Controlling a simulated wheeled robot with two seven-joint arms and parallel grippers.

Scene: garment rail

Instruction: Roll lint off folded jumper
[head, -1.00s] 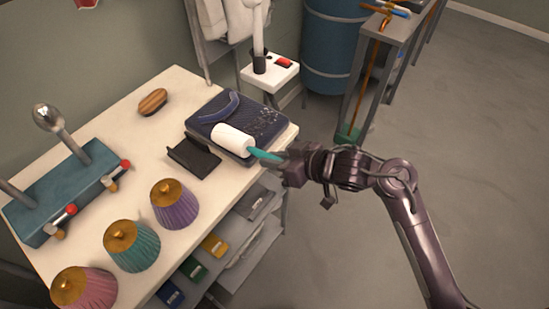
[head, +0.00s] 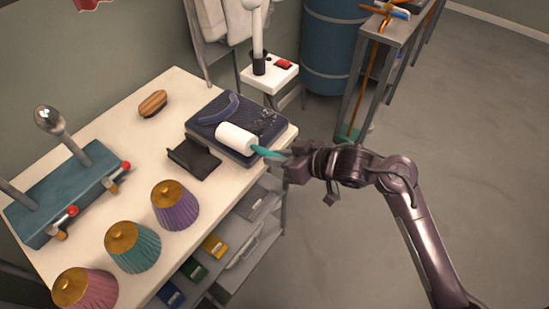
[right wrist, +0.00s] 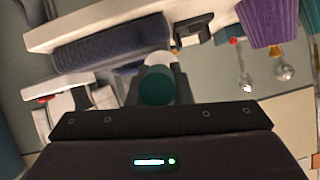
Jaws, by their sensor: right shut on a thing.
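The folded navy jumper (head: 207,117) lies at the far right corner of the white table, with pale specks of lint (head: 267,122) on its right part. My right gripper (head: 285,154) is shut on the teal handle of the lint roller (head: 236,137). The white roller lies over the front part of the jumper; whether it touches cannot be told exactly. In the right wrist view the teal handle end (right wrist: 157,87) sits between the fingers, with the dark jumper (right wrist: 105,45) beyond. My left gripper is not in view.
A black stand (head: 194,159) is just in front of the jumper. A brush (head: 152,103), a blue rack (head: 65,195) and pleated purple (head: 175,207), teal (head: 132,248) and pink (head: 84,290) shades stand on the table (head: 110,120). A steamer-like post (head: 258,40) rises behind.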

